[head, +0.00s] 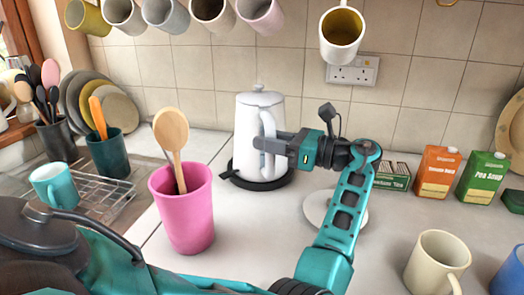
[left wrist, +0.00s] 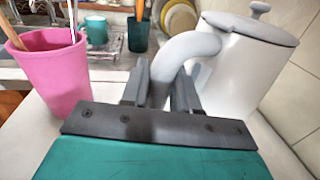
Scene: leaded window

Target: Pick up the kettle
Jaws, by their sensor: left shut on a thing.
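The white kettle (head: 246,125) stands upright at the back of the worktop, by the tiled wall, and appears to rest on its dark round base (head: 277,185). My left gripper (head: 268,145) is at the kettle's handle, on the side facing me. In the left wrist view, the fingers of my left gripper (left wrist: 160,92) are on both sides of the kettle's curved handle (left wrist: 185,50), shut on it; the kettle body (left wrist: 240,70) is just beyond. My right gripper is not in view.
A pink tumbler (head: 185,215) with a wooden spoon stands left of the kettle. A white disc (head: 322,212) lies beneath my left arm. Cartons (head: 437,172) and a cream mug (head: 437,262) are at right. Mugs hang above, one (head: 341,35) near the socket (head: 352,71).

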